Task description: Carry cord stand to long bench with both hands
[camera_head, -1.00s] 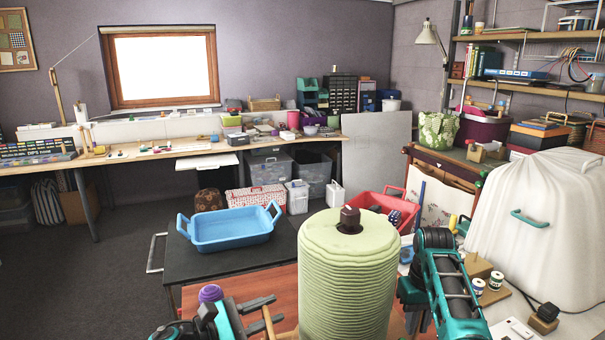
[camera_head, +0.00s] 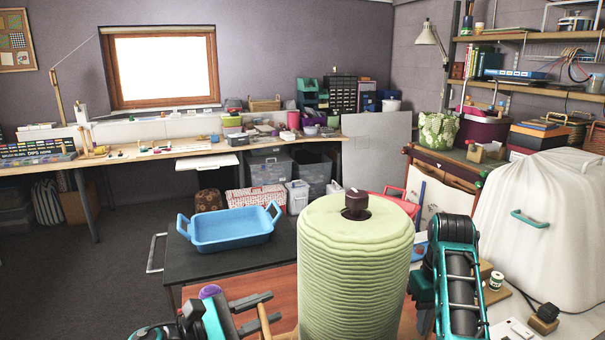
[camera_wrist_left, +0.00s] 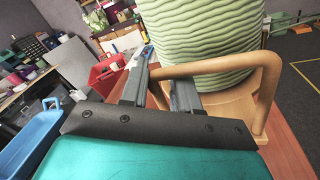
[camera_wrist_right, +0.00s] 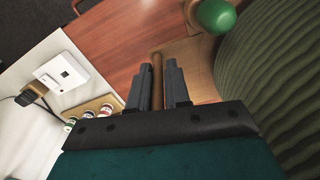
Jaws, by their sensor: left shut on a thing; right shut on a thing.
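The cord stand (camera_head: 355,275) is a tall drum of pale green ribbed cord with a dark knob on top, upright in front of me. In the left wrist view its wooden base and bent wooden handle (camera_wrist_left: 225,65) show below the cord. My left gripper (camera_wrist_left: 160,80) is shut on that handle. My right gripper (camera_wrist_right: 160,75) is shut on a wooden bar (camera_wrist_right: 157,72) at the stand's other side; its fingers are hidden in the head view. The long bench (camera_head: 125,157) runs along the back wall under the window. Whether the base touches the tabletop I cannot tell.
A reddish wooden tabletop (camera_head: 235,288) lies below the stand. Beyond it, a blue tray (camera_head: 232,230) sits on a dark surface. A white-covered machine (camera_head: 530,215) and thread spools stand at the right. Open carpet (camera_head: 100,260) lies at the left.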

